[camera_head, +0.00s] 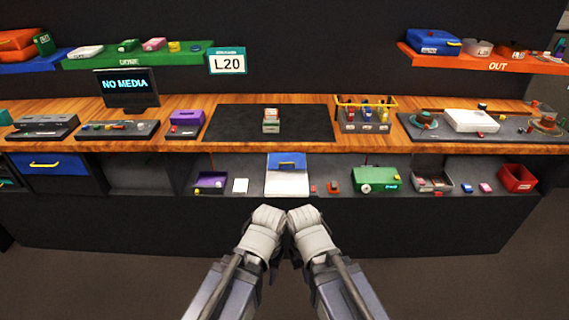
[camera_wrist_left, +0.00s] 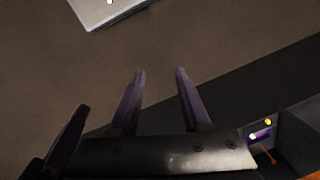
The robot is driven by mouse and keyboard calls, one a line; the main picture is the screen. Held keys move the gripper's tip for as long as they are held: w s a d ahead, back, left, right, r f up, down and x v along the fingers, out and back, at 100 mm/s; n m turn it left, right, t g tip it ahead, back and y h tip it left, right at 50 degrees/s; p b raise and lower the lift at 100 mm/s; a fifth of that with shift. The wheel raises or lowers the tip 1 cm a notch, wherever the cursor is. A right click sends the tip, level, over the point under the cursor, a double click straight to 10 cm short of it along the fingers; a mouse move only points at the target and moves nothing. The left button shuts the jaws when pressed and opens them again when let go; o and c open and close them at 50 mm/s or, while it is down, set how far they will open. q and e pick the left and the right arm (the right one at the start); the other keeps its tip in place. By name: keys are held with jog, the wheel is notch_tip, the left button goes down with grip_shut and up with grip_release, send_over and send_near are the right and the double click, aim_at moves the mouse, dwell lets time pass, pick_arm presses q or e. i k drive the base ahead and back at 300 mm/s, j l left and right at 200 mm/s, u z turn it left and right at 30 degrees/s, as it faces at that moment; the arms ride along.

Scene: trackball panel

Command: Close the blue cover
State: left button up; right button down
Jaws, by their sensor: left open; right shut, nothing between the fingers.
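A blue cover (camera_head: 287,160) shows at the back of a white box-like piece (camera_head: 287,184) on the lower shelf, centre, in the head view. It looks raised, but its exact angle is hard to tell. My left gripper (camera_head: 266,215) and right gripper (camera_head: 303,215) are side by side in front of the lower shelf, apart from the cover. In the left wrist view my left gripper (camera_wrist_left: 160,72) is open, with nothing between its fingers. My right gripper is shut and empty; its fingertips are hard to see. The cover cannot be made out in the left wrist view.
A purple tray (camera_head: 211,181) and a white card lie left of the white piece. Small red pieces and a green box (camera_head: 376,178) are to its right. The wooden counter (camera_head: 180,103) runs above. Another blue box (camera_head: 433,42) stands on the upper right shelf.

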aim_at(276, 161)
jog(key=i+j, duration=0.15)
jog(key=i, duration=0.25)
jog(key=i+j, duration=0.15)
jog(key=i, duration=0.3)
